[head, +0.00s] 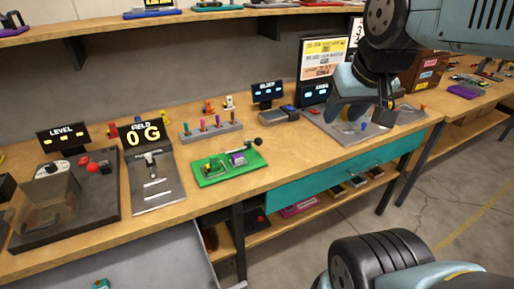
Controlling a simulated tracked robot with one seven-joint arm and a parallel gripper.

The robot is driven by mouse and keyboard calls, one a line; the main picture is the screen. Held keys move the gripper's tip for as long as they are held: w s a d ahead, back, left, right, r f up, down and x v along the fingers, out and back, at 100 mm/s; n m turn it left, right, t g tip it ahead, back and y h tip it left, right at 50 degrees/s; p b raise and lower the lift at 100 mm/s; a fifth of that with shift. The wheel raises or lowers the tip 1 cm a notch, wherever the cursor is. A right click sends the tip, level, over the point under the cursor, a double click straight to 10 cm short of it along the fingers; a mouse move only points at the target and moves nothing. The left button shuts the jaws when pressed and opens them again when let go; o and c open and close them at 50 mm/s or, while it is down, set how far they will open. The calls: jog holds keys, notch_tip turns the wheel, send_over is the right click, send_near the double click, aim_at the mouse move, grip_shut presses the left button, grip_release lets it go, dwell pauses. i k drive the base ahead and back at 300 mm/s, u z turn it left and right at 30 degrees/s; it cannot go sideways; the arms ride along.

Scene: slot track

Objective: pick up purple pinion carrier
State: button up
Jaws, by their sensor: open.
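A small purple block (238,159), which looks like the purple pinion carrier, sits on a green board (230,178) on the wooden bench. A green and yellowish piece (212,165) stands left of it on the same board. A black lever with a round knob (257,143) rises at the board's back right corner. My gripper (360,112) hangs above the bench at upper right, well to the right of the purple block and apart from it. It is open, with nothing seen between its fingers.
A grey rack with coloured pegs (211,131) stands behind the green board. A grey plate under the FIELD display (144,133) is to the left. A grey tray (360,132) with small pieces lies below my gripper. A teal drawer front (335,180) is under the bench edge.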

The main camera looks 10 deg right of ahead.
aim_at(237, 158)
jog(key=u, duration=0.6)
jog(key=i, duration=0.1)
jog(key=z, duration=2.3)
jog(key=k, duration=2.2)
jog(key=u, duration=1.1)
jog(key=i, duration=1)
